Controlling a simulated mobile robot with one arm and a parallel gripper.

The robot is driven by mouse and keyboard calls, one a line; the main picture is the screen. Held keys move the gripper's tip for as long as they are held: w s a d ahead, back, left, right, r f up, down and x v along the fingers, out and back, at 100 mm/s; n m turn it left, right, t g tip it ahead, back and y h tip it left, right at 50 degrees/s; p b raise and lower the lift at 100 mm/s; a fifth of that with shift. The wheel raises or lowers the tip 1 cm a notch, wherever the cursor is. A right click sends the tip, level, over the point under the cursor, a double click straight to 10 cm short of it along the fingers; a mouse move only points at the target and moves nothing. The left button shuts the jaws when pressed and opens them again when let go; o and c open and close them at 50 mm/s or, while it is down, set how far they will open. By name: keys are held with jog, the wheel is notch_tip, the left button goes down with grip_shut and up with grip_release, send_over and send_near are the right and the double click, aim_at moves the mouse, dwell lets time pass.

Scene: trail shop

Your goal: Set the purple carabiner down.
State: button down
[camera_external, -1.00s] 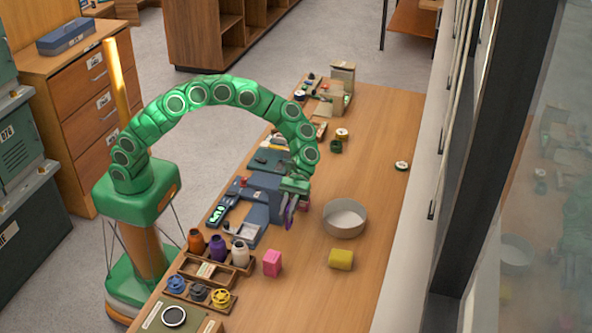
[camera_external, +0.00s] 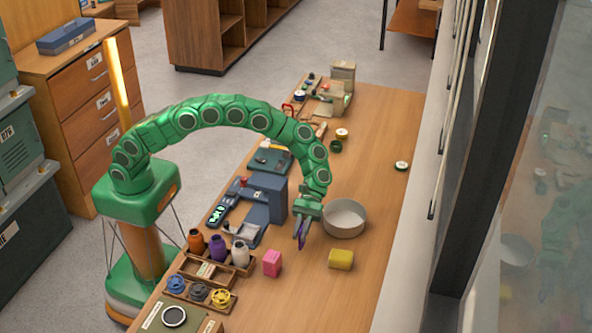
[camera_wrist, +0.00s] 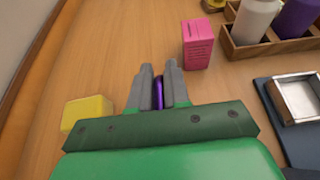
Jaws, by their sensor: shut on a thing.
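The purple carabiner (camera_external: 302,234) hangs from my gripper (camera_external: 300,226), just left of the round grey bowl in the external view. In the wrist view my gripper (camera_wrist: 158,86) is shut on the purple carabiner (camera_wrist: 158,94), which shows as a thin purple strip between the grey fingers. Most of the carabiner is hidden by the fingers. I cannot tell whether its lower end touches the wooden table (camera_external: 302,288).
The round bowl (camera_external: 344,232) stands close to the gripper's right. A pink block (camera_external: 272,263) and a yellow block (camera_external: 341,259) stand in front. A rack of bottles (camera_external: 238,268) and a blue-grey machine (camera_external: 268,195) line the left side.

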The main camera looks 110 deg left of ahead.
jog(key=shift+f, duration=0.6)
jog(key=shift+f, duration=0.2)
jog(key=c, duration=1.1)
grip_release()
jog(key=shift+r, duration=0.1)
jog(key=shift+r, duration=0.15)
jog(key=v, duration=1.2)
